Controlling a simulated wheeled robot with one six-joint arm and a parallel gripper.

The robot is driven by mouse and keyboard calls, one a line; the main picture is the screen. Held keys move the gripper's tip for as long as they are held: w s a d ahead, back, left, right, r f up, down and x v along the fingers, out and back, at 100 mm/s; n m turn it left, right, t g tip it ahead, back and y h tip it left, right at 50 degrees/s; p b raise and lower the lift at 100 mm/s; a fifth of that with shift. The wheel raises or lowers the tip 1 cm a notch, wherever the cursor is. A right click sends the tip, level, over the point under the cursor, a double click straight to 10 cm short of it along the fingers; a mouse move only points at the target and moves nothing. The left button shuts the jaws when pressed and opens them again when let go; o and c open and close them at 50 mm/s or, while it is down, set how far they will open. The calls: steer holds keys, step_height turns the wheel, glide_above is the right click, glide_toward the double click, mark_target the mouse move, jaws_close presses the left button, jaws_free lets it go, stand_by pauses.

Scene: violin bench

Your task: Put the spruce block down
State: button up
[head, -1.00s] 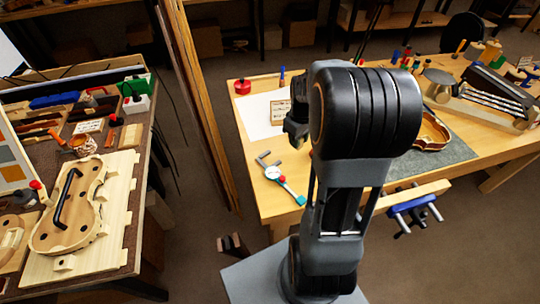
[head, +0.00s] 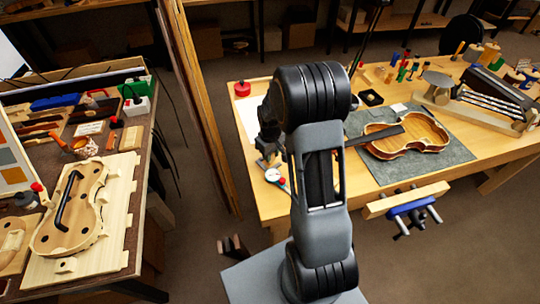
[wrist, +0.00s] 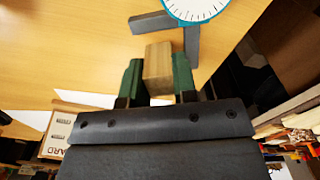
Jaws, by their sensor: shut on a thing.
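The spruce block (wrist: 158,66) is a small tan wooden block, seen in the wrist view between the green-padded fingers of my gripper (wrist: 158,80). My gripper is shut on it, with one finger on each side. The block is over the wooden bench top (wrist: 60,50); I cannot tell whether it touches the surface.
A violin body (head: 425,135) lies on a grey mat (head: 450,155). A red-lidded jar (head: 242,88) stands at the back left.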

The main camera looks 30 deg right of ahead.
steer(key=shift+f, duration=0.45)
steer(key=shift+f, duration=0.15)
steer(key=o, duration=1)
steer(key=shift+c, duration=0.2)
step_height(320, 180, up, 12)
steer(key=s+a+r+m+t, duration=0.1)
steer(key=s+a+r, duration=0.2)
steer(key=s+a, duration=0.2)
steer(key=s+a+r+m+t, duration=0.1)
steer(key=s+a+r, duration=0.3)
steer(key=s, duration=0.7)
steer(key=shift+a+m+t, duration=0.3)
steer(key=shift+a+t, duration=0.2)
steer(key=shift+t, duration=0.3)
steer(key=shift+s+r, duration=0.1)
